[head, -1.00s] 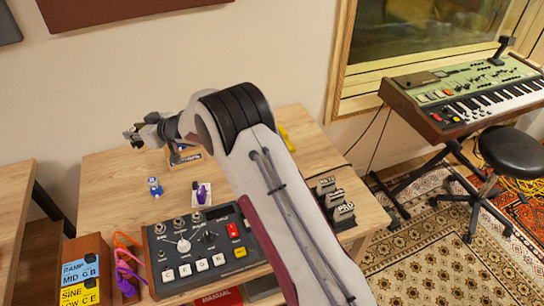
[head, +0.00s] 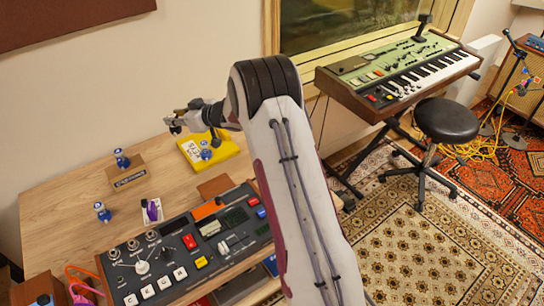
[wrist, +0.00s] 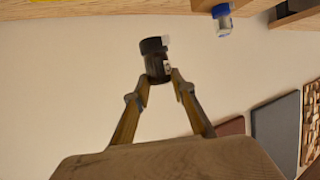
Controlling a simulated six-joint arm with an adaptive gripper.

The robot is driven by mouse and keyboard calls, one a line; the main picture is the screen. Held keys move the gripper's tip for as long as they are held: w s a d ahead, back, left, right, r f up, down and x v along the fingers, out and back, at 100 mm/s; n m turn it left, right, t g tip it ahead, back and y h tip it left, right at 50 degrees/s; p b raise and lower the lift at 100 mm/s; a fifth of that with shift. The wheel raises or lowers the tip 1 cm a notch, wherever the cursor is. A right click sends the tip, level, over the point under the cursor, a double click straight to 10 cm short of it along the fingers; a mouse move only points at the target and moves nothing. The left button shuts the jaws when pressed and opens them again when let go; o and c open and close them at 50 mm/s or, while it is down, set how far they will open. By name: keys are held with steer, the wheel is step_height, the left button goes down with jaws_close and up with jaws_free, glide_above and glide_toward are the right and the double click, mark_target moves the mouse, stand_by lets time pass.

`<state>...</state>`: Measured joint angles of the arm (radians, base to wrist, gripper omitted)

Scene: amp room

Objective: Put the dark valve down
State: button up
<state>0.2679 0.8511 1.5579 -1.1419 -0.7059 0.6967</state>
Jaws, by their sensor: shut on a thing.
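My gripper (head: 175,123) is above the back part of the wooden table, to the upper left of a yellow board in the head view. In the wrist view, my gripper (wrist: 158,78) is shut on the dark valve (wrist: 154,58), a small black cylinder with a wider cap and a light part at its top. The valve is clear of any surface there. In the head view the valve is too small to tell apart from the fingers.
The yellow board (head: 225,151) carries a white card and a blue-topped piece (head: 206,153). Another blue-topped piece (head: 121,159) is at a wooden block (head: 125,179); one (head: 101,212) stands on the table near a purple piece (head: 152,211). A control panel (head: 190,250) fills the front.

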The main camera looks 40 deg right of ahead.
steer(key=s+d+m+h, duration=0.1)
steer(key=s+d, duration=0.4)
steer(key=d, duration=0.5)
steer(key=s+d+m+t+h, duration=0.1)
steer(key=s+d, duration=0.4)
steer(key=d, duration=0.4)
steer(key=s+d+m+h, duration=0.1)
steer(key=s+d, duration=0.4)
steer(key=d, duration=0.5)
steer(key=shift+s+a+f, duration=0.1)
steer(key=shift+a+f, duration=0.05)
steer(key=shift+f, duration=1.1)
steer(key=shift+s+a+f, duration=0.1)
steer(key=shift+f, duration=1.1)
step_height(320, 180, down, 6)
steer(key=shift+f, duration=0.15)
steer(key=shift+f, duration=0.1)
steer(key=shift+f, duration=1.75)
steer(key=shift+f, duration=0.15)
